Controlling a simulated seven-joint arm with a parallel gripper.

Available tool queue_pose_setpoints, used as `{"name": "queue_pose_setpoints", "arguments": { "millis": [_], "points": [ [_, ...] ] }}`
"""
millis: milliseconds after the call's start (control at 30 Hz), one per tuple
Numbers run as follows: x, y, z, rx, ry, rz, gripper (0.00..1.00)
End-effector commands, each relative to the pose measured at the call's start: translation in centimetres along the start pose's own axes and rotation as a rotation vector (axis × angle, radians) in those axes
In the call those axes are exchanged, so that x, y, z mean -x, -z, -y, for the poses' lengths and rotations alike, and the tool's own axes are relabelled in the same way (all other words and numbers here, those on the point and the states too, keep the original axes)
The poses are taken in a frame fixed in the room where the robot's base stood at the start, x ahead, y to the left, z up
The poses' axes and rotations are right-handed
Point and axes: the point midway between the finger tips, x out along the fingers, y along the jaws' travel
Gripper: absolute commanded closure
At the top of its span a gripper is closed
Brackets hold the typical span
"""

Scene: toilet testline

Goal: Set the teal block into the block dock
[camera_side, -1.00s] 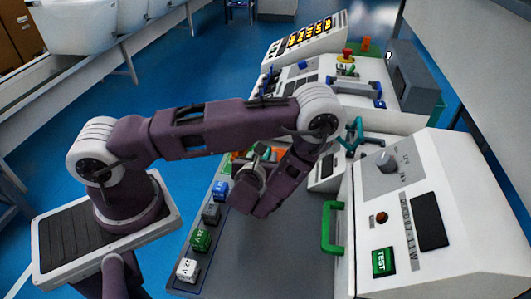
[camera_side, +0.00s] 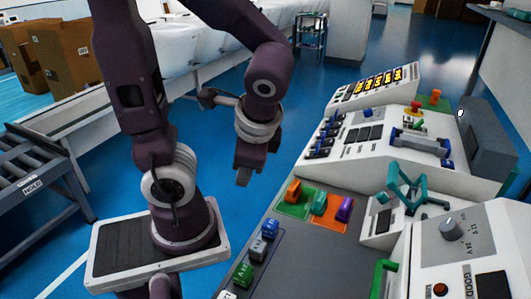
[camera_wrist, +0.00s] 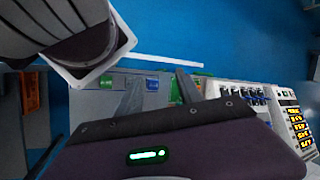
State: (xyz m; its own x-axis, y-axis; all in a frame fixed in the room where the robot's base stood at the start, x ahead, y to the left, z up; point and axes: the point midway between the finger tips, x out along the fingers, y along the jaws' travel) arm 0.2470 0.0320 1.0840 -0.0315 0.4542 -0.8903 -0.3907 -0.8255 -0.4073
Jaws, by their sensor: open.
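I cannot tell which of these fittings is the block dock. My gripper (camera_side: 244,177) hangs left of the bench in the side view, fingers downward, apart from the blocks. In the wrist view my gripper (camera_wrist: 159,88) shows two spread fingers with nothing between them. Small green pieces beyond them are unclear.
A row of labelled blocks (camera_side: 257,248) lies along the bench's left edge. A teal handle frame (camera_side: 406,190) rises right of the pads. A white console with switches (camera_side: 370,130) stands behind. Blue floor is open left of the bench.

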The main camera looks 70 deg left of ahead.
Motion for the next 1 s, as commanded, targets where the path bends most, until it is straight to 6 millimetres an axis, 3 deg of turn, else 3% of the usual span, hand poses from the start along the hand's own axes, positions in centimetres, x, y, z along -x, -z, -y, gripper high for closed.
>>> {"name": "queue_pose_setpoints", "arguments": {
  "millis": [100,200,300,567,767,1000],
  "points": [
    [4.4,0.9,-2.0,0.275,-0.192,-0.282,0.57],
    [7.8,1.6,-2.7,0.415,-0.294,-0.472,0.57],
    [9.7,1.9,-2.9,0.481,-0.343,-0.577,0.57],
    [10.3,2.0,-3.0,0.496,-0.358,-0.605,0.57],
    [10.3,2.0,-3.0,0.495,-0.357,-0.603,0.18],
    [10.3,2.0,-3.0,0.494,-0.357,-0.602,0.18]
  ]
}}
